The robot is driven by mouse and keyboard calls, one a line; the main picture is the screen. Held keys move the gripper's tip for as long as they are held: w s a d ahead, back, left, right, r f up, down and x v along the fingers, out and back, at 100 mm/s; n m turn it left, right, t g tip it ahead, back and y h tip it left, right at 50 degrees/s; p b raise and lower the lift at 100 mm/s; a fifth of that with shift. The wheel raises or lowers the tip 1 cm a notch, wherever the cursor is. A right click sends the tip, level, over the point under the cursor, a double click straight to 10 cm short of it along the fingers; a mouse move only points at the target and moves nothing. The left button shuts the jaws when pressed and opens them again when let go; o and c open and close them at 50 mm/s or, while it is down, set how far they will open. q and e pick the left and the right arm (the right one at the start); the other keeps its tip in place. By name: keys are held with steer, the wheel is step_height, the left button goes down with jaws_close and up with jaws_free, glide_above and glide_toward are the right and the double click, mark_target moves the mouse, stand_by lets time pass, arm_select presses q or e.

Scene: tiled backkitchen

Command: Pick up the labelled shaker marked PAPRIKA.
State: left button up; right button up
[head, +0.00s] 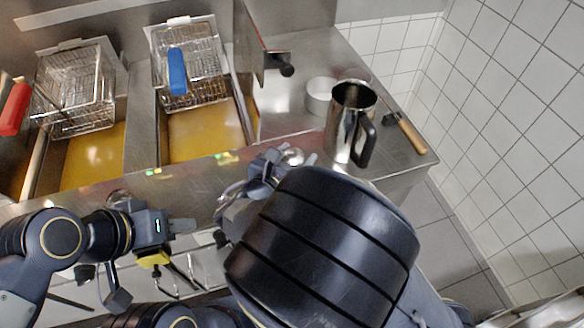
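I see no readable PAPRIKA label and cannot pick out a labelled shaker. A steel jug-like vessel (349,122) with a black handle stands upright on the right end of the steel counter; no label shows on its visible side. My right gripper (262,178) is at the counter's front edge, left of and nearer than the vessel, mostly hidden by my thick dark arm. A small shiny round thing (293,157) shows beside it; I cannot tell whether they touch. My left gripper (180,242) is in front of the fryer, apart from the vessel; its finger gap is unclear.
Fryer vats with yellow oil (205,132) lie at the left and centre. Wire baskets have a red handle (15,108) and a blue handle (177,71). A white bowl (319,97) is behind the vessel, a wooden-handled tool (411,135) to its right. Tiled wall (520,120) bounds the right.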

steer(key=c, duration=0.6)
steer(key=shift+r, duration=0.1)
